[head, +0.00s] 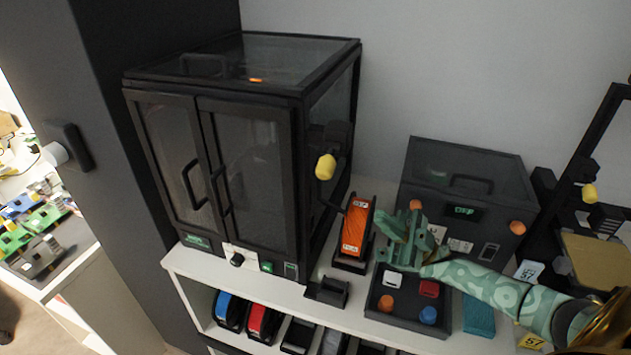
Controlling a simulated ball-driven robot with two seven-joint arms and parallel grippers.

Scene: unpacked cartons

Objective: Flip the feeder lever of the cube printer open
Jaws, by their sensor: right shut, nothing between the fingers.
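The cube printer (245,170) is a black cabinet with two glazed doors, both shut, on a white shelf at the left. A black feeder block on its right side bears a lever with a yellow knob (326,167); the knob points toward the front. I cannot tell the lever's exact setting. My right gripper (393,240), green, reaches in from the right. It is shut and empty, to the right of and lower than the knob, apart from it, over the area by the orange spool. My left gripper is not in view.
An open-framed machine with another yellow knob (589,193) stands at the right.

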